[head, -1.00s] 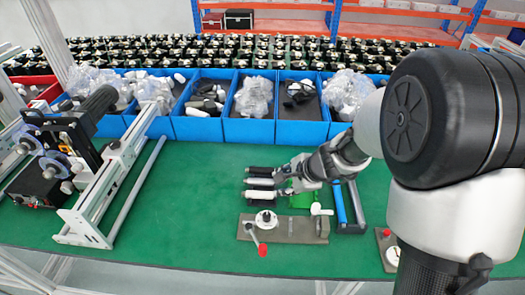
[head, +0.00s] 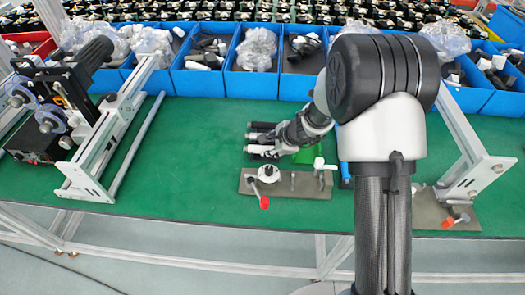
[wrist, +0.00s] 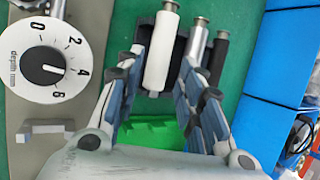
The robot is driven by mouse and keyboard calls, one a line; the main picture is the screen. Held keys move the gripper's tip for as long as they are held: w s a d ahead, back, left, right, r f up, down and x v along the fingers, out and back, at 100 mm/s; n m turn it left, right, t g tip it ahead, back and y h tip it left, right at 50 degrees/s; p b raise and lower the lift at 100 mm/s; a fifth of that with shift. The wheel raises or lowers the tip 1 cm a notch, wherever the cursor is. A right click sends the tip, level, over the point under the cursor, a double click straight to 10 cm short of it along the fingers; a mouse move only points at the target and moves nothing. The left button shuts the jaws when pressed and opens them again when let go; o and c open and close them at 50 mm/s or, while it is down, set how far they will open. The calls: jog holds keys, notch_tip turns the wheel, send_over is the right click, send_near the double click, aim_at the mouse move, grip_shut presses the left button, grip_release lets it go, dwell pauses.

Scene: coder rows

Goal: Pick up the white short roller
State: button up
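The white short roller (wrist: 161,48) lies in a dark holder in the wrist view, beside a silver roller (wrist: 196,42) and a black roller (wrist: 219,52). My gripper (wrist: 161,62) is open, with one finger on each side of the white roller and small gaps showing. I cannot tell how far above it the fingertips are. In the head view the white roller (head: 257,149) is the nearest of the rollers, and my gripper (head: 278,141) reaches over their right ends, partly hiding them.
A metal plate with a white depth dial (wrist: 42,60) stands close beside my gripper. A green block (wrist: 155,131) lies below the holder. Blue bins (head: 253,84) line the back of the green table (head: 180,165). A metal frame (head: 108,130) stands at the left.

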aim_at(265, 149)
jog(key=b+x, duration=0.1)
jog(key=x, duration=0.4)
jog(key=shift+s+a, duration=0.1)
jog(key=shift+r, duration=0.1)
grip_shut()
